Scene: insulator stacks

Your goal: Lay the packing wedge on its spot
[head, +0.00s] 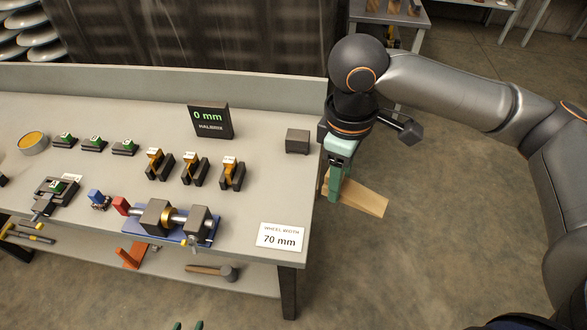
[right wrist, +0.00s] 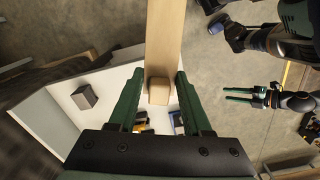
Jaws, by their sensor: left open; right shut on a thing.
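The packing wedge (head: 364,199) is a long pale wooden piece. My right gripper (head: 336,188), with green fingers, is shut on it and holds it in the air just beyond the right end of the bench, seen against the floor. In the right wrist view the wedge (right wrist: 164,40) runs between the two fingers (right wrist: 158,100) up to the top edge. My left gripper (head: 188,326) shows only its green fingertips at the bottom edge, apart and empty. It also shows in the right wrist view (right wrist: 226,94). I cannot tell which place is the wedge's spot.
The grey bench (head: 265,185) carries a vise-like fixture (head: 158,218) on a blue base, several black-and-orange clamps (head: 194,170), a "0 mm" display (head: 210,121), a dark block (head: 297,141) and a "70 mm" card (head: 280,237). Bare bench top lies between clamps and card.

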